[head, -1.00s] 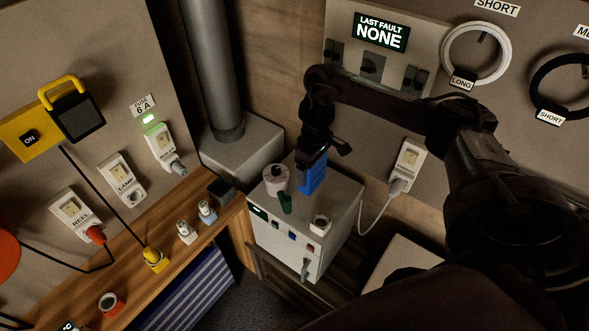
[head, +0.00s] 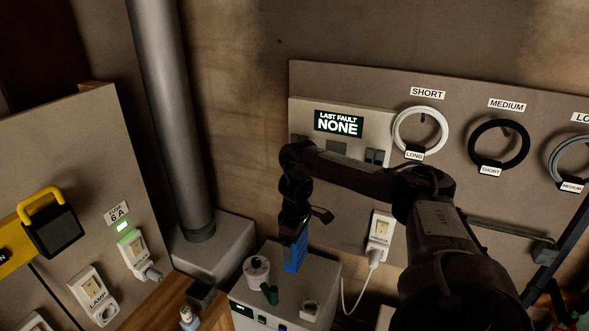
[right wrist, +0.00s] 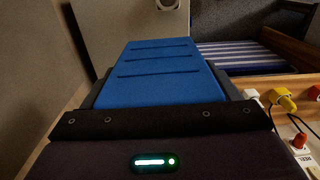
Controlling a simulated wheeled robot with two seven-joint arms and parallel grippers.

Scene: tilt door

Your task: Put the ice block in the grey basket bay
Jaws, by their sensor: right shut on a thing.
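The ice block (head: 295,256) is a blue slab with ridges across its face, and it fills the middle of the right wrist view (right wrist: 160,72). My right gripper (head: 293,238) is shut on it, with a dark finger along each side in the right wrist view. No grey basket bay can be made out. My left gripper is not in view.
The pinkish pot (head: 257,269), a green item (head: 270,294) and a small white round item (head: 310,309) are on the cabinet top. A plugged-in socket (head: 379,235) with a white cord is on the wall to the right. A grey pipe (head: 175,110) rises at the left.

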